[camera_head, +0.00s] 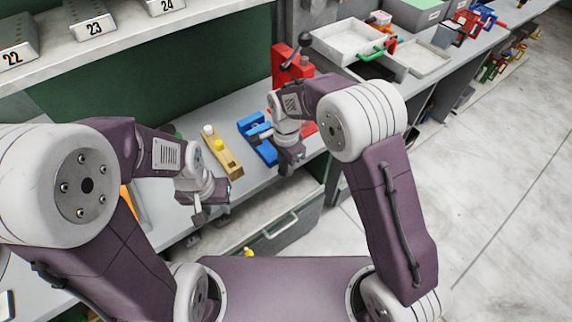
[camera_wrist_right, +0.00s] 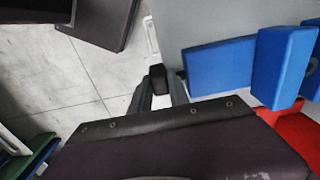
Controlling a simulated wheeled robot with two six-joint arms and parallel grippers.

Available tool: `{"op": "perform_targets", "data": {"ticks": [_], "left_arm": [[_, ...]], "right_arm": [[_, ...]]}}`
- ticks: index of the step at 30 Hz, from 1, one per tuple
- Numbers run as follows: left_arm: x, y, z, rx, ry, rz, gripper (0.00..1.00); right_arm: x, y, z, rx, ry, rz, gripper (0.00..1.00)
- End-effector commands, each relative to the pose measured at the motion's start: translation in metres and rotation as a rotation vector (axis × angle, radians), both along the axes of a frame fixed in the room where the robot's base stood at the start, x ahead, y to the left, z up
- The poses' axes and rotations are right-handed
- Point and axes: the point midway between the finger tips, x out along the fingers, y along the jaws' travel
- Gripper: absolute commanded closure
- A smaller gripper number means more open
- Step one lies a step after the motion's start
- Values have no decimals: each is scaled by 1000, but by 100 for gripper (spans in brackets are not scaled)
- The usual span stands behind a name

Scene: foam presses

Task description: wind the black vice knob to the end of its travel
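A blue vice (camera_head: 258,140) stands on the grey bench; its blue blocks (camera_wrist_right: 285,65) show at the upper right of the right wrist view. The black knob (camera_wrist_right: 158,79) is in front of it, between the fingertips of my right gripper (camera_wrist_right: 160,86), which appear to touch it on both sides. In the head view my right gripper (camera_head: 290,157) is just right of the blue vice, at the bench's front edge, and hides the knob. My left gripper (camera_head: 205,204) is over the bench front, away from the vice; its finger gap is unclear.
A wooden block with a yellow and a white knob (camera_head: 222,153) stands left of the blue vice. A red press with a dark lever (camera_head: 290,67) stands behind my right arm. White trays (camera_head: 348,42) are further right. The floor (camera_head: 500,180) on the right is clear.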

Motion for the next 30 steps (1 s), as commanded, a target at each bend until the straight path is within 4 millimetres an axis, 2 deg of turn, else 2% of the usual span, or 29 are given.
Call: {"op": "perform_targets", "data": {"ticks": [8, 16, 17, 18, 19, 27, 30], "left_arm": [[0, 0, 4, 0, 0, 0, 65], [0, 0, 4, 0, 0, 0, 65], [0, 0, 4, 0, 0, 0, 65], [0, 0, 4, 0, 0, 0, 65], [0, 0, 4, 0, 0, 0, 65], [0, 0, 4, 0, 0, 0, 65], [0, 0, 4, 0, 0, 0, 65]], "right_arm": [[-2, 2, 0, -98, -66, 2, 100], [-2, 2, 0, -102, -72, 0, 100], [-2, 2, 0, -102, -72, 0, 73], [-2, 2, 0, -102, -72, 0, 62], [-2, 2, 0, -102, -72, 0, 56], [-1, 2, 0, -101, -72, 0, 56], [-1, 3, 8, -100, -75, 0, 56]]}}
